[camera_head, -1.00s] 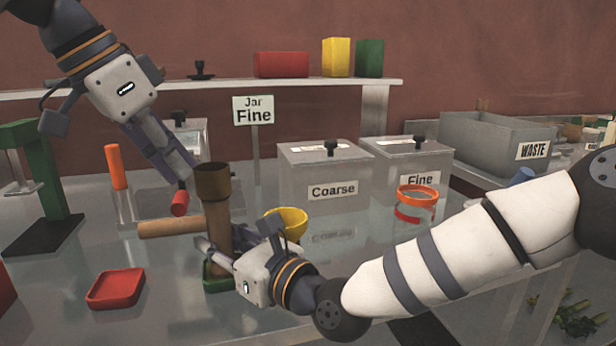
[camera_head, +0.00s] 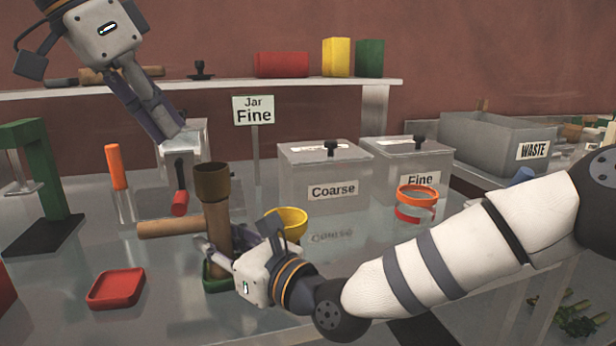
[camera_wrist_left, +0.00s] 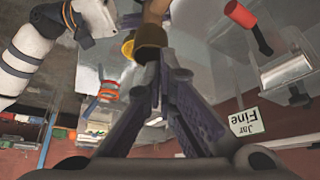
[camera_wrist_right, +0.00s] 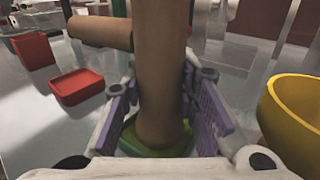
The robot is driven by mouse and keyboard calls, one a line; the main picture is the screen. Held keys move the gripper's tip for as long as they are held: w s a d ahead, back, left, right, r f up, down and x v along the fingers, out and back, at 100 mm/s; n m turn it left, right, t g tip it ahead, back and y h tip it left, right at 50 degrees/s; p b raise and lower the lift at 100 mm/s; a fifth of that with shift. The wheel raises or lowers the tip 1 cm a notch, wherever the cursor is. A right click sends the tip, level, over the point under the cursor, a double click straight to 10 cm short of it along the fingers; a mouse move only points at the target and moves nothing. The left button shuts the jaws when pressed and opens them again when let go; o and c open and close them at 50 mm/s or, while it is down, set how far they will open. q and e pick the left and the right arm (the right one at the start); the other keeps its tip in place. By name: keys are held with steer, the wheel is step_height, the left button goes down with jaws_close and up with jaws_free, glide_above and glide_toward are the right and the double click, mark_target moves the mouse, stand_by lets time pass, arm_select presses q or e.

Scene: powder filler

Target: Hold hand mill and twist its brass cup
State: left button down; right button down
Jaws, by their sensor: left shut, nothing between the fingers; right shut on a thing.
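The hand mill (camera_head: 218,232) is an upright wooden cylinder with a dark brass cup (camera_head: 212,181) on top, standing on a green base (camera_head: 217,283). My right gripper (camera_head: 208,249) is shut around the mill's lower body; the wrist view shows its purple-grey fingers on both sides of the wood (camera_wrist_right: 163,75). My left gripper (camera_head: 178,136) is shut and empty, above and a little left of the cup, apart from it. In the left wrist view the brass cup (camera_wrist_left: 150,44) shows just beyond the left fingertips.
A wooden roller (camera_head: 170,227) lies left of the mill, and a yellow bowl (camera_head: 290,221) stands close on its right. A red tray (camera_head: 116,288) is at front left. The Coarse box (camera_head: 322,172) and the Jar Fine sign (camera_head: 254,112) stand behind. A green stand (camera_head: 38,180) is at far left.

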mark_target(196, 189)
arm_select(q)
steer(key=shift+r, duration=0.2)
steer(key=shift+d, duration=0.1)
steer(key=f, duration=0.4)
steer(key=s+d+f, duration=0.1)
steer(key=f, duration=0.1)
stand_by(0.4)
steer(key=shift+w+d, duration=0.15)
steer(key=shift+d, duration=0.05)
stand_by(0.7)
steer(key=shift+w+a+f, duration=0.1)
steer(key=shift+w+a, duration=0.1)
stand_by(0.5)
